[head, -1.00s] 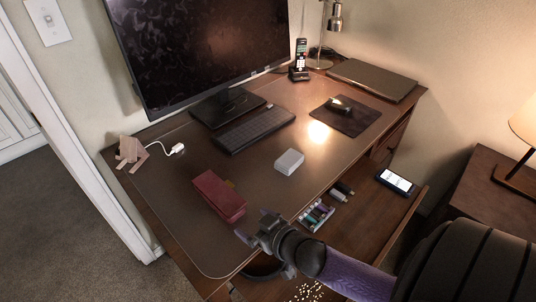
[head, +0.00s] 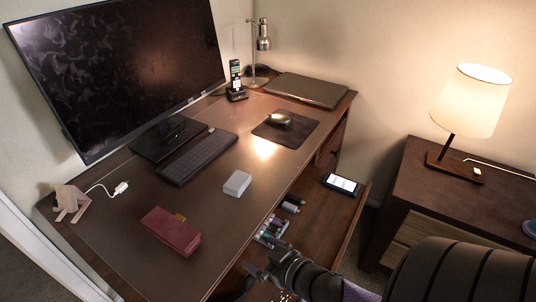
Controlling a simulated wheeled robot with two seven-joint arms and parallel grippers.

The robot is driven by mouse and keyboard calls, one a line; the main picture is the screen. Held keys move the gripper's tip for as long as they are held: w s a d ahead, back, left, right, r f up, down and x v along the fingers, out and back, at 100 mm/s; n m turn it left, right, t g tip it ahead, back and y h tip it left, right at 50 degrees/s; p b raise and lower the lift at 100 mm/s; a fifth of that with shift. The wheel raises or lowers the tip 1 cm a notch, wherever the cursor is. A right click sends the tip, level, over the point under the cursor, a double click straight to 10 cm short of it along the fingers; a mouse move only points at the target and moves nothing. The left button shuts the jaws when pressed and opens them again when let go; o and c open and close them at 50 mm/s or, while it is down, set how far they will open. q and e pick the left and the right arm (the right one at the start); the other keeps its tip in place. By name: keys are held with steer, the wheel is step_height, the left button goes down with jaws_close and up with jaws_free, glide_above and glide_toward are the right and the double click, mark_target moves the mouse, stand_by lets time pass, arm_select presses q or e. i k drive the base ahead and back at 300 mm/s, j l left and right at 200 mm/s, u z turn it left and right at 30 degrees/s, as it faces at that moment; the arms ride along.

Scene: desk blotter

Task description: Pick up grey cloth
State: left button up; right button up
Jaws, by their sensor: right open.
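No thing in view is plainly a grey cloth. The closest match is a small light-grey, block-like thing (head: 237,183) on the desk blotter (head: 205,197); I cannot tell whether it is folded cloth. It lies right of the dark red case (head: 170,232) and in front of the keyboard. My right gripper (head: 257,268) is open and empty at the bottom of the head view, by the desk's front edge and the open drawer. It is apart from the grey thing, which lies farther back. My left gripper is out of view.
The open drawer (head: 325,215) holds a phone (head: 341,185), small bottles and a tray of small items. A monitor (head: 125,75), keyboard (head: 197,158), mouse on a dark pad (head: 299,135) and closed laptop (head: 306,90) stand farther back. A nightstand (head: 420,190) with a lit lamp is at right.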

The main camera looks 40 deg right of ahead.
mark_target(238, 182)
steer(key=z, duration=1.1)
